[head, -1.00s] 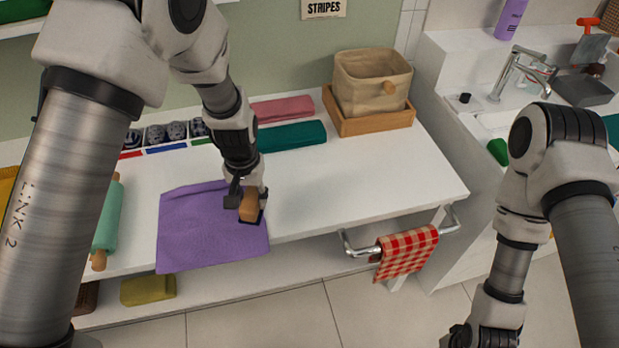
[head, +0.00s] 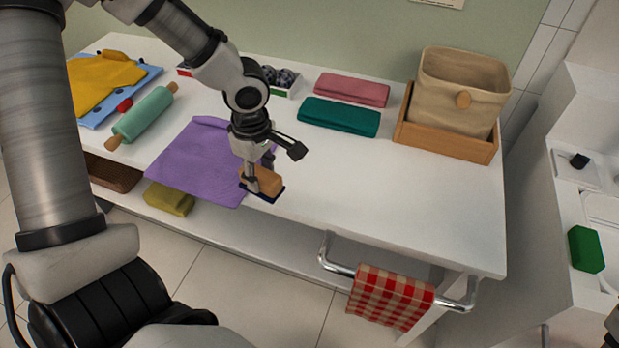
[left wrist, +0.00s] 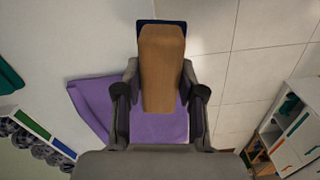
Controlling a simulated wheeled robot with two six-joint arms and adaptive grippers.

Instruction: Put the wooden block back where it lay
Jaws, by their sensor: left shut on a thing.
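My left gripper (head: 262,174) is shut on the wooden block (head: 266,181), near the front edge of the white table. In the left wrist view, the block (left wrist: 162,70) is held between the two fingers. A flat dark blue piece (head: 272,195) shows under the block, and also past its far end in the left wrist view (left wrist: 175,26). I cannot tell whether block and piece touch. A purple cloth (head: 190,165) lies just left of the block, hanging over the table's front edge.
The white table (head: 400,205) is bare right of the block. Behind are a teal folded cloth (head: 340,117), a pink one (head: 352,89) and a fabric basket (head: 450,90) in a wooden tray (head: 445,143). A green rolling pin (head: 143,117) lies left. A checked towel (head: 388,297) hangs in front.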

